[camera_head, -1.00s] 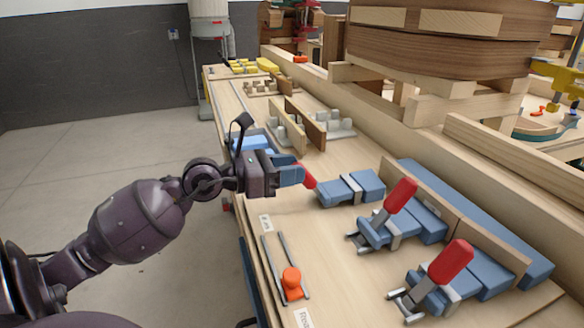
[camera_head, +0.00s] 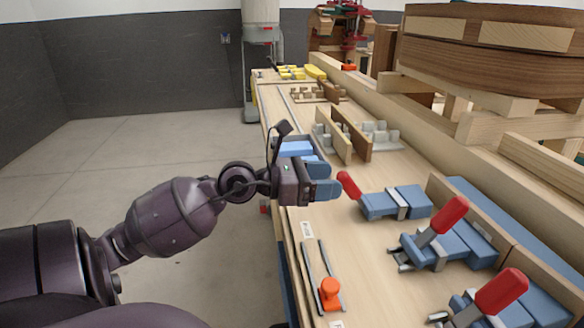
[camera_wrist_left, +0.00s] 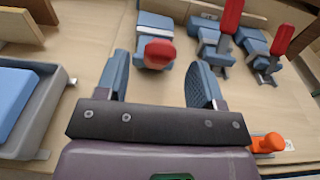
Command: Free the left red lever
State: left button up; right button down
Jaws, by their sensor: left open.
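The left red lever (camera_head: 349,185) belongs to the leftmost blue clamp (camera_head: 395,203) on the bench and tilts toward my gripper. My left gripper (camera_head: 330,180) is open just left of the lever, with a small gap to it in the head view. In the left wrist view, the lever's red end (camera_wrist_left: 160,52) shows between and beyond the two open fingers (camera_wrist_left: 160,72), touching neither. The blue clamp body (camera_wrist_left: 155,28) is behind it. My right gripper is not in view.
Two more clamps with upright red levers (camera_head: 449,214) (camera_head: 501,291) stand nearer on the right. An orange knob (camera_head: 330,289) on a metal rail lies at the front edge. A grey tray with a blue block (camera_wrist_left: 12,95) is left of the gripper. Wooden boards (camera_head: 350,135) stand behind.

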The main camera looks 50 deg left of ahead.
pick_arm(q)
jog(key=v, duration=0.8)
jog(key=shift+s, duration=0.45)
jog(key=shift+a, duration=0.15)
